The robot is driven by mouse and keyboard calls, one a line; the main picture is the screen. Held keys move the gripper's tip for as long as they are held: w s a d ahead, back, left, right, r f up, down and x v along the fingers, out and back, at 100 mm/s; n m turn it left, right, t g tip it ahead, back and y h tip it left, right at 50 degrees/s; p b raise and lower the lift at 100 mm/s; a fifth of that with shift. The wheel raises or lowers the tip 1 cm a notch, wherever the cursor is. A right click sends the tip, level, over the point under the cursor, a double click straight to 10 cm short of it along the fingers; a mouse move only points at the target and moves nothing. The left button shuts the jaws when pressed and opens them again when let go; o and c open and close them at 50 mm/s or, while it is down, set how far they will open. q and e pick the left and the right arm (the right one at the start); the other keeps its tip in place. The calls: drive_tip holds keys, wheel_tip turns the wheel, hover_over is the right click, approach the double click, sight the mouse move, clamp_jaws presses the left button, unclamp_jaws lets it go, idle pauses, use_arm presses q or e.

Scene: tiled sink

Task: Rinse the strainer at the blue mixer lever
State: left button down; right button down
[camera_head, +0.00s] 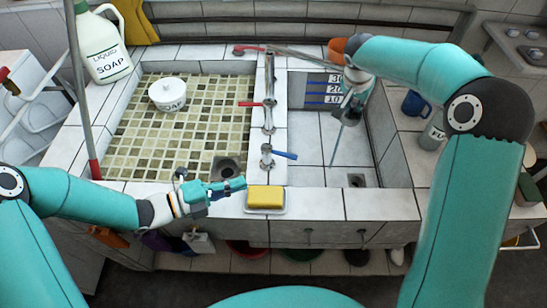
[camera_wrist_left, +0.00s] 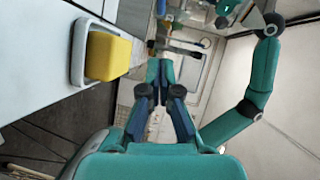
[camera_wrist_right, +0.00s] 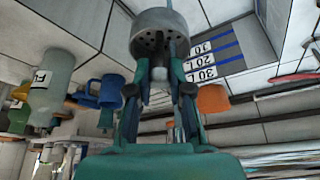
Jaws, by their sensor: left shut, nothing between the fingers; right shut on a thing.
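The strainer (camera_wrist_right: 160,35) is a grey metal piece with small holes, held between the fingers of my right gripper (camera_wrist_right: 160,72) in the right wrist view. In the head view my right gripper (camera_head: 348,108) is above the right basin, and the strainer is hard to make out there. A thin blue-grey line runs down below it; I cannot tell what it is. The blue mixer lever (camera_head: 285,155) sticks out to the right from the lower tap on the divider. My left gripper (camera_head: 236,185) is shut and empty, below and left of that lever, near the sponge.
A yellow sponge (camera_head: 265,197) sits in a white dish on the front ledge. A red lever (camera_head: 250,103) is further back on the divider. A white soap pot (camera_head: 168,94) stands in the left tiled basin (camera_head: 140,140). A soap bottle (camera_head: 103,45) stands at the back left.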

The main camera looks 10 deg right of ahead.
use_arm(q)
approach(289, 157)
drive_tip(key=d, duration=0.1)
drive_tip(key=s+d, duration=0.1)
drive_tip(key=d, duration=0.1)
drive_tip(key=s+d, duration=0.1)
drive_tip(key=shift+s+d+f, duration=0.15)
drive_tip(key=shift+d+f, duration=0.05)
drive_tip(key=shift+d, duration=0.1)
drive_tip(key=shift+w+d+f, duration=0.15)
drive_tip(key=shift+w+d, duration=0.15)
drive_tip(key=shift+w, duration=0.25)
drive_tip(key=shift+w+d+f, duration=0.1)
drive_tip(key=shift+w+d, duration=0.2)
drive_tip(key=shift+w, duration=0.25)
drive_tip(key=shift+w+d+f, duration=0.15)
drive_tip(key=shift+w+d, duration=0.15)
drive_tip(key=shift+w, duration=0.35)
drive_tip(key=shift+w+d, duration=0.5)
drive_tip(key=shift+d, duration=0.3)
drive_tip(key=shift+s, duration=0.15)
